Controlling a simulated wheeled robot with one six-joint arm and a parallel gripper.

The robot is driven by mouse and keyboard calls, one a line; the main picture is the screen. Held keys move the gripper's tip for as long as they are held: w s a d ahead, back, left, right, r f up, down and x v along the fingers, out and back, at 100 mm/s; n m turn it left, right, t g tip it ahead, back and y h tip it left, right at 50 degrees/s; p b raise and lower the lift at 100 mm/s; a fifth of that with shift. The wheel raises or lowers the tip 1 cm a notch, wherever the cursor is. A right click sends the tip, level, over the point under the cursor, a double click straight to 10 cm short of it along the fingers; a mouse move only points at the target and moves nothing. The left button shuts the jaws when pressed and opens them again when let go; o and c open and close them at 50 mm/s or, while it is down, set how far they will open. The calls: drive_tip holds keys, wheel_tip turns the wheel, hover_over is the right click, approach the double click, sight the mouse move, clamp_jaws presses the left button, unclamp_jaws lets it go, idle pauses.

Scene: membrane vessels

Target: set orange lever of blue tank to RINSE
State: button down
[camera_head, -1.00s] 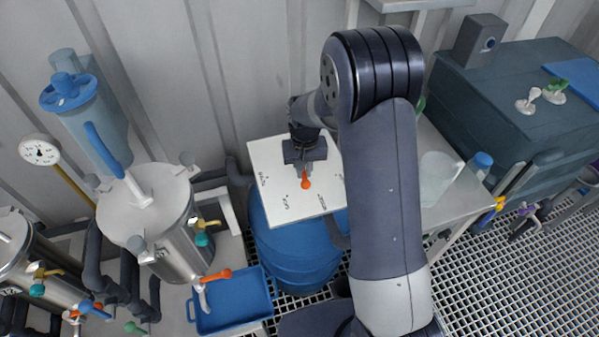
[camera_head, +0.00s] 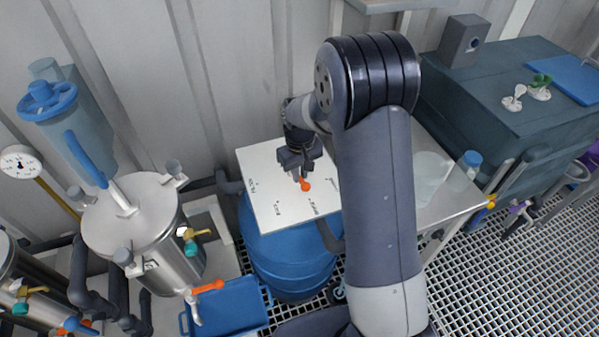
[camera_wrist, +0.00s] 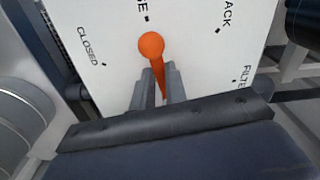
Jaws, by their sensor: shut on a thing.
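The orange lever (camera_wrist: 151,46) with its round knob stands on a white panel (camera_wrist: 95,25). In the wrist view its knob is close to the dot below a cut-off label ending in "SE", with "CLOSED" to its left and "BACK" and "FILTE" to its right. My gripper (camera_wrist: 160,78) is shut on the lever's shaft, just below the knob. In the head view the orange knob (camera_head: 306,186) shows just beyond my gripper (camera_head: 302,178), over the panel (camera_head: 268,160) on top of the blue tank (camera_head: 290,262). The labels are too small to read there.
Steel vessels (camera_head: 130,225) with another orange lever (camera_head: 208,287) stand at left, beside a blue tray (camera_head: 235,305). A dark pipe (camera_head: 228,186) runs left of the panel.

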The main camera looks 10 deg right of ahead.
drive_tip(key=c, duration=1.4)
unclamp_jaws()
drive_tip(key=shift+c, duration=0.2)
wheel_tip(320, 180, up, 11)
drive_tip(key=shift+b, duration=0.35)
drive_tip(key=shift+f, duration=0.15)
wheel_tip(320, 180, down, 11)
drive_tip(key=shift+r+p, duration=0.1)
drive_tip(key=shift+p, duration=0.3)
drive_tip(key=shift+a+r+m, duration=0.1)
drive_tip(key=shift+m, duration=0.2)
